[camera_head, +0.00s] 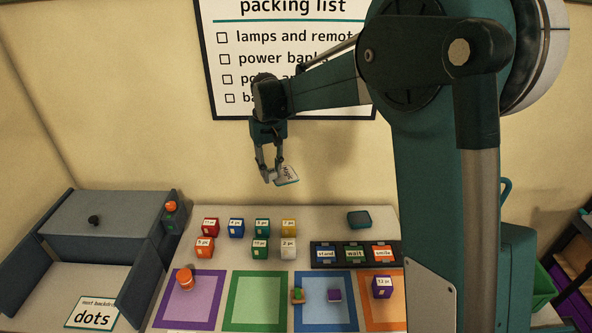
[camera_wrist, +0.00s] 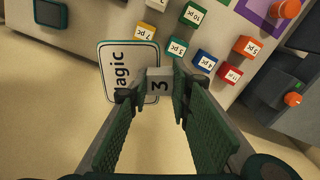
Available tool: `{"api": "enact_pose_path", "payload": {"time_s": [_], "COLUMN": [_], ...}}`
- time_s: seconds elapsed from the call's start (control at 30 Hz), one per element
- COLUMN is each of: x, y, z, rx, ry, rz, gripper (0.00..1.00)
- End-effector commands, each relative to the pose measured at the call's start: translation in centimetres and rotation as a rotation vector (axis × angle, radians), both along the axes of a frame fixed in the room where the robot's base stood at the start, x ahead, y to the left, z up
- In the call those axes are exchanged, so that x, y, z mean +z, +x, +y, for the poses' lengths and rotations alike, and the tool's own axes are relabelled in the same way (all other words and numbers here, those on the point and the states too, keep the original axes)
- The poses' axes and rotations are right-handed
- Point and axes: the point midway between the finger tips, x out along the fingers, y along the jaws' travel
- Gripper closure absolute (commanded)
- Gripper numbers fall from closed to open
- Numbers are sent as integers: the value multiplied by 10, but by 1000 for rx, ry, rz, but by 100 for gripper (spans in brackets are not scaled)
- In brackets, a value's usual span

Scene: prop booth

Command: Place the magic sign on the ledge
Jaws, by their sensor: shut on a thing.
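The magic sign (camera_head: 287,176) is a white card with a dark teal border, held in the air in front of the wall, above the back of the table. In the wrist view the sign (camera_wrist: 122,58) shows the word "magic", partly covered by a finger. A grey block (camera_wrist: 159,84) marked "3" sits between the fingertips beside the card; I cannot tell whether it is joined to it. My gripper (camera_head: 269,175) points down and is shut on the sign. Another card reading "dots" (camera_head: 92,312) is at the lower left, between grey panels. Which surface is the ledge is unclear.
The table (camera_head: 330,222) holds several numbered cubes and a dark rack (camera_head: 355,254) with three labelled blocks. A grey cabinet (camera_head: 105,222) stands left. A teal box (camera_head: 359,219) is at the back.

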Motion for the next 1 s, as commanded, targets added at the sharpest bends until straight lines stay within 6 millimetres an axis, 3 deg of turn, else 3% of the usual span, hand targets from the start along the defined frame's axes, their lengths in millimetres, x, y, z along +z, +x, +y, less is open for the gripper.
{"api": "enact_pose_path", "payload": {"time_s": [0.1, 0.57, 1.0], "x": [1, 1, 0], "y": [-7, -45, -105], "z": [38, 175, 302], "rx": [47, 217, 381], "ry": [0, 0, 1], "rz": [0, 0, 0], "gripper": [100, 100, 100]}}
